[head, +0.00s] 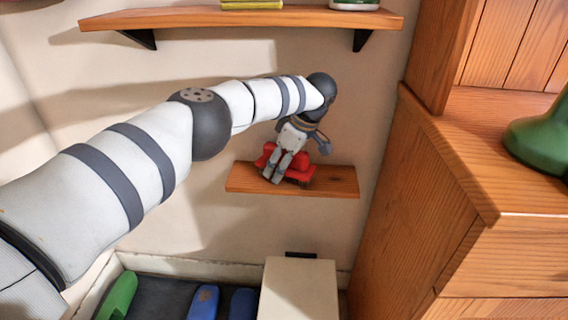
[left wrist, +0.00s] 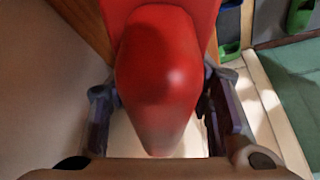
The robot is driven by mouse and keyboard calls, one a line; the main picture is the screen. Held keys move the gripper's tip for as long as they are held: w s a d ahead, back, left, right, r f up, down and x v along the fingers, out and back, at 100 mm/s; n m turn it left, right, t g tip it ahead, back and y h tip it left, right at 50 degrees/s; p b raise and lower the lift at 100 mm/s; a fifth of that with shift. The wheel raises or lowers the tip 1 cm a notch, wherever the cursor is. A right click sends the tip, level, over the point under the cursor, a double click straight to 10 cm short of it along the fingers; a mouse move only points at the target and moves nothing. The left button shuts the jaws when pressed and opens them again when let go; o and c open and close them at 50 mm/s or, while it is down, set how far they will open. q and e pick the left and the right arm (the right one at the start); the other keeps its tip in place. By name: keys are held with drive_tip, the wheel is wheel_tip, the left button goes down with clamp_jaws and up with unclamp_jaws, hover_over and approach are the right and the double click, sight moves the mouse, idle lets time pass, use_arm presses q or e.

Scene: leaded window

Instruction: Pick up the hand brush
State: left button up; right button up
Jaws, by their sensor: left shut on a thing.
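The hand brush (head: 302,172) is red and rests on or just above the small lower wooden shelf (head: 338,182) in the head view. My left gripper (head: 277,168) reaches down to it from above and covers part of it. In the left wrist view the brush's rounded red handle (left wrist: 158,85) fills the middle, between the two fingers of the left gripper (left wrist: 160,125). The left gripper is shut on the handle. Whether the brush still touches the shelf cannot be told. My right gripper is in neither view.
A longer wooden shelf (head: 200,18) hangs above my arm. A wooden cabinet (head: 420,210) stands close at the right, with a green object (head: 540,140) on its ledge. Below are a pale box (head: 298,290), a green item (head: 118,296) and blue items (head: 203,302) on a dark floor tray.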

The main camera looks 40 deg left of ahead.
use_arm(q)
drive_tip(key=shift+r+p, duration=0.3)
drive_tip(key=shift+r, duration=0.2)
wheel_tip(320, 180, up, 6)
drive_tip(key=shift+s+d+r, duration=0.1)
drive_tip(key=shift+r, duration=0.1)
drive_tip(key=shift+s+d+r+p, duration=0.25)
drive_tip(key=shift+s+d+p, duration=0.05)
drive_tip(key=shift+s+p, duration=0.25)
drive_tip(key=s+d+p, duration=0.1)
drive_tip(key=s+d, duration=0.3)
drive_tip(key=s, duration=0.4)
drive_tip(key=s+d+p, duration=0.1)
drive_tip(key=s+d, duration=0.4)
drive_tip(key=s, duration=0.2)
drive_tip(key=shift+s+d+f, duration=0.25)
drive_tip(key=shift+s+d, duration=0.05)
drive_tip(key=shift+s, duration=0.1)
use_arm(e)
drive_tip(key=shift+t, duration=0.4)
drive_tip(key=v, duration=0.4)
